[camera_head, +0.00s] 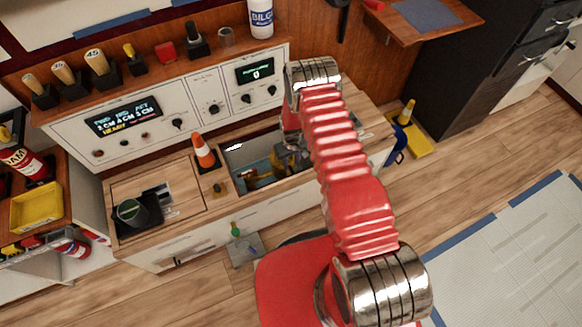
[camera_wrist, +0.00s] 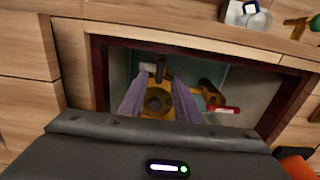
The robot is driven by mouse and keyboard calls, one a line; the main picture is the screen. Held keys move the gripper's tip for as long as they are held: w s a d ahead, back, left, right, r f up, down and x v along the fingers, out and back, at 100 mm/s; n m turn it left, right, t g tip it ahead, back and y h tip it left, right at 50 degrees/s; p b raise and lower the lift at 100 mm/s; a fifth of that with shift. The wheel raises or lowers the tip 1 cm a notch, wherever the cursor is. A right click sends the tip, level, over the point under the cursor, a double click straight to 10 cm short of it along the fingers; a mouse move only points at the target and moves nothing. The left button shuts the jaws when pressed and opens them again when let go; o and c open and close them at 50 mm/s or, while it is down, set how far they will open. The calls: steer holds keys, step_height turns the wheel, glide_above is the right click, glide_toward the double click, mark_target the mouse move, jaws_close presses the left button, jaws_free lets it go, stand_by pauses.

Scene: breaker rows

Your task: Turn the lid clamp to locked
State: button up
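An open recessed compartment (camera_head: 232,150) is in the bench top, and its dark red rim (camera_wrist: 98,75) shows in the wrist view. Inside is a yellow fitting with a round, dark-centred hub (camera_wrist: 158,101). A black upright piece (camera_wrist: 160,71) stands beside the hub. I cannot tell for sure which part is the lid clamp, and no lock marking is readable. My gripper (camera_wrist: 159,98) points down into the compartment. Its two grey-purple fingers are apart, one on each side of the hub. Contact cannot be made out. In the head view my arm partly hides the compartment's right side.
A second yellow part (camera_wrist: 211,95) and a red-handled piece (camera_wrist: 226,109) lie right of the hub in the wrist view. A dark cup (camera_head: 131,211) sits at the bench's left. A control panel (camera_head: 170,105) rises behind.

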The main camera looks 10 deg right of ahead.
mark_target(291, 169)
steer(key=shift+f, duration=2.05)
steer(key=shift+c, duration=0.6)
jaws_close()
